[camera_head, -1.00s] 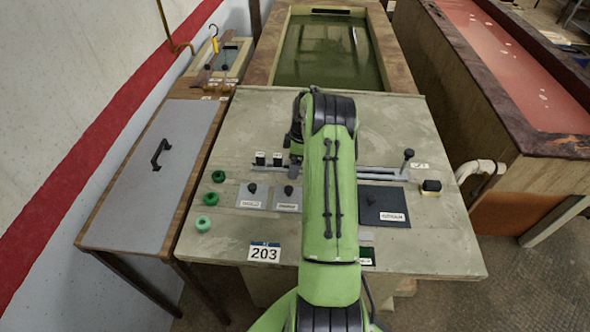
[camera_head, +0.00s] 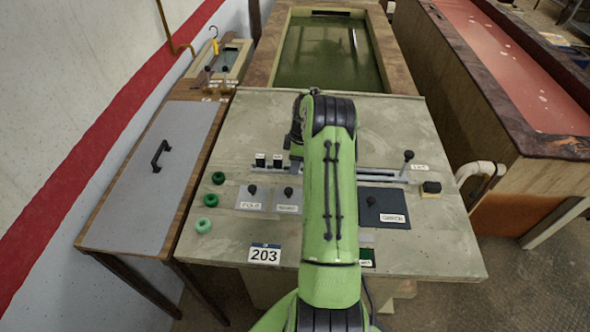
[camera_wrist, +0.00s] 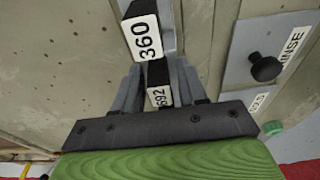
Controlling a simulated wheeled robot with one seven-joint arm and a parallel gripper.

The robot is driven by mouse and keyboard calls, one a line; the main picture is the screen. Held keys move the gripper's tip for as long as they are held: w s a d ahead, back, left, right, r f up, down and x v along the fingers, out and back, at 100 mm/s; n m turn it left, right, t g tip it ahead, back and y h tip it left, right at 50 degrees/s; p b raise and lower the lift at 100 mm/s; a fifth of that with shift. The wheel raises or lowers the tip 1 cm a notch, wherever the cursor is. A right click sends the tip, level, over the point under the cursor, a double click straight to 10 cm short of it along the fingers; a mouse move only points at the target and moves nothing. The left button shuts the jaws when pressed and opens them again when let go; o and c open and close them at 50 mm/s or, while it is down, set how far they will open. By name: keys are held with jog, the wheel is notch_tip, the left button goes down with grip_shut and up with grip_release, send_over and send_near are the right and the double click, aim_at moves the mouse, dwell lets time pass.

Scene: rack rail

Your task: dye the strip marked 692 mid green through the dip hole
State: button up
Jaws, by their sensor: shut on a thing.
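The strip marked 692 (camera_wrist: 158,95) has a black tag with a white label in the wrist view. My gripper (camera_wrist: 158,72) is shut on this tag, a grey finger on each side. A second black tag, marked 360 (camera_wrist: 140,36), stands just beyond the fingers. What hangs below the tags is hidden. In the head view my green arm covers the gripper's fingers. Two small black tags (camera_head: 260,160) (camera_head: 277,161) stand left of it; their numbers are unreadable there. I cannot tell which opening is the dip hole.
A RINSE panel with a black knob (camera_wrist: 266,68) lies right of the gripper. Three green knobs (camera_head: 211,200) line the bench's left side. A dark knobbed panel (camera_head: 384,208) and a metal rail (camera_head: 380,177) lie right of my arm. A tank of green liquid (camera_head: 322,60) stands behind.

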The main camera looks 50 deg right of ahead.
jog(key=shift+r+p, duration=3.25)
jog(key=shift+r, duration=2.4)
jog(key=shift+f, duration=0.1)
